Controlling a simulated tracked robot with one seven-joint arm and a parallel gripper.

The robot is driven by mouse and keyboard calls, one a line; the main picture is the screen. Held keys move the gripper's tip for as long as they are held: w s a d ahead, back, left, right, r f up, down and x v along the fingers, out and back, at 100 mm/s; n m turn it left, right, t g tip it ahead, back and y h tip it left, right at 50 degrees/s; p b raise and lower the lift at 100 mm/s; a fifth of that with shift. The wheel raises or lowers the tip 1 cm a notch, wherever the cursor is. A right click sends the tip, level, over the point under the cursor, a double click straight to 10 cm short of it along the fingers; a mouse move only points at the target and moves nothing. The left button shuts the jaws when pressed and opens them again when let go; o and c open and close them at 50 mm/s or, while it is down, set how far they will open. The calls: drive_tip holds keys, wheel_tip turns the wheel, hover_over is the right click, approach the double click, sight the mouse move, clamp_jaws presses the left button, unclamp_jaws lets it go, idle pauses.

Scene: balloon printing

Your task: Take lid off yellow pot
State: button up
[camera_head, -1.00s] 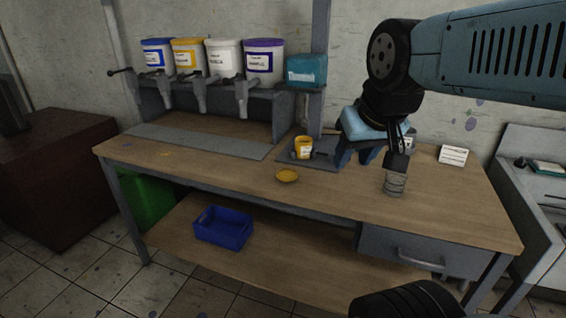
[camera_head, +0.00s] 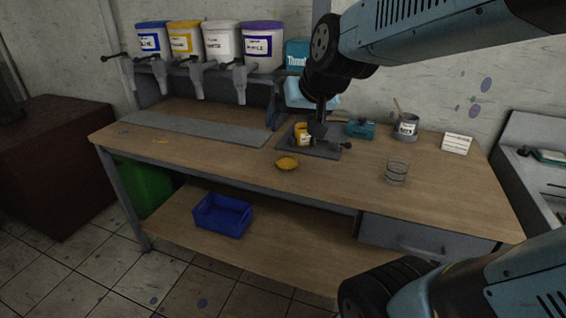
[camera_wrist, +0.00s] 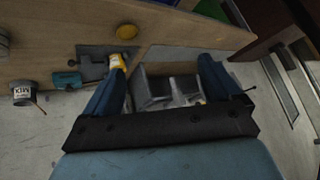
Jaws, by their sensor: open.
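The small yellow pot (camera_head: 301,138) with a pale label stands upright on a grey plate on the workbench. My arm partly hides it in the head view, and I cannot tell whether its top is covered. A round yellow dish-like piece (camera_head: 287,164) lies on the wood in front of the plate. My gripper (camera_head: 290,120) is open and empty, just above and behind the pot. In the wrist view its fingers (camera_wrist: 162,65) are wide apart; the pot (camera_wrist: 121,61) shows by the left fingertip, and the yellow piece (camera_wrist: 127,31) lies beyond.
Several paint buckets (camera_head: 186,38) stand on a dispenser rack with taps at the back left. A teal box (camera_head: 297,50), a teal tool (camera_head: 360,129), a mixing cup (camera_head: 406,127) and a clear jar (camera_head: 396,172) are nearby. The front of the bench is mostly clear.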

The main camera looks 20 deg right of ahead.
drive_tip(key=shift+o, duration=0.7)
drive_tip(key=w+a+f+m+t, duration=0.1)
drive_tip(key=w+a+f, duration=0.1)
drive_tip(key=w, duration=0.4)
drive_tip(key=w+a+f+m+t, duration=0.1)
drive_tip(key=w+a+f, duration=0.1)
drive_tip(key=w, duration=0.5)
drive_tip(key=shift+a+m+t, duration=0.3)
drive_tip(key=shift+a, duration=0.6)
drive_tip(key=m+h, duration=0.6)
drive_tip(key=h, duration=0.8)
approach(290, 160)
drive_tip(key=shift+w+d+f+t, duration=0.1)
drive_tip(key=shift+w+d+t, duration=0.15)
drive_tip(key=shift+d+t, duration=0.1)
drive_tip(key=shift+x, duration=2.65)
drive_tip(key=shift+s+f, duration=0.1)
drive_tip(key=shift+f, duration=0.1)
drive_tip(key=shift+c, duration=0.5)
drive_tip(key=c, duration=0.8)
